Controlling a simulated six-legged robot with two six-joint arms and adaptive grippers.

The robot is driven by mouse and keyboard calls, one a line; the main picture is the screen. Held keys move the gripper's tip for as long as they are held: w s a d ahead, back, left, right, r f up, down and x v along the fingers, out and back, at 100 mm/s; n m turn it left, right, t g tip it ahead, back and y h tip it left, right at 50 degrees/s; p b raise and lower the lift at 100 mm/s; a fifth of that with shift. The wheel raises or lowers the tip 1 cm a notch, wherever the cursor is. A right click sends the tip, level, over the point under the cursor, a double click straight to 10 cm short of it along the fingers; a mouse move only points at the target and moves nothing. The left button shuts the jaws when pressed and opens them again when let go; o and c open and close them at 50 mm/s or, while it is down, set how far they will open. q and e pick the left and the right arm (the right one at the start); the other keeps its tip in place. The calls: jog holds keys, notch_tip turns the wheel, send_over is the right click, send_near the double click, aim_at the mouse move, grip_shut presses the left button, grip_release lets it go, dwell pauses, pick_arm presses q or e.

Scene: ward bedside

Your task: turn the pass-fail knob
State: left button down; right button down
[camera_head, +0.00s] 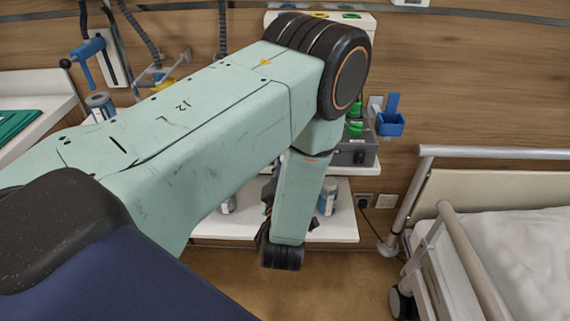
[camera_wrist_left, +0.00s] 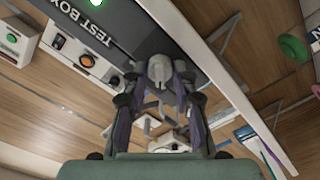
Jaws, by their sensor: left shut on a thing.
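The test box (camera_head: 352,152) is a grey box on a white shelf by the back wall, partly hidden behind my left arm in the head view. In the wrist view its dark labelled face (camera_wrist_left: 125,30) fills the upper middle. A pale grey knob (camera_wrist_left: 160,68) stands out from it. My left gripper (camera_wrist_left: 158,78) has one finger on each side of this knob and is shut on it. In the head view the gripper is mostly hidden behind my own arm. My right gripper is in neither view.
Blue holder (camera_head: 390,123) is on the wall right of the box. A bed (camera_head: 480,230) with rails stands at the right. White lower shelf (camera_head: 342,226) holds a can (camera_head: 327,198). An orange-ringed control (camera_wrist_left: 58,41) and green button (camera_wrist_left: 12,37) show in the wrist view.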

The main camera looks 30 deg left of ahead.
pick_arm(q)
jog(key=c, duration=1.1)
grip_release()
jog(key=shift+o, duration=0.2)
jog(key=v, duration=0.7)
jog(key=shift+s, duration=0.25)
jog(key=shift+f, duration=0.1)
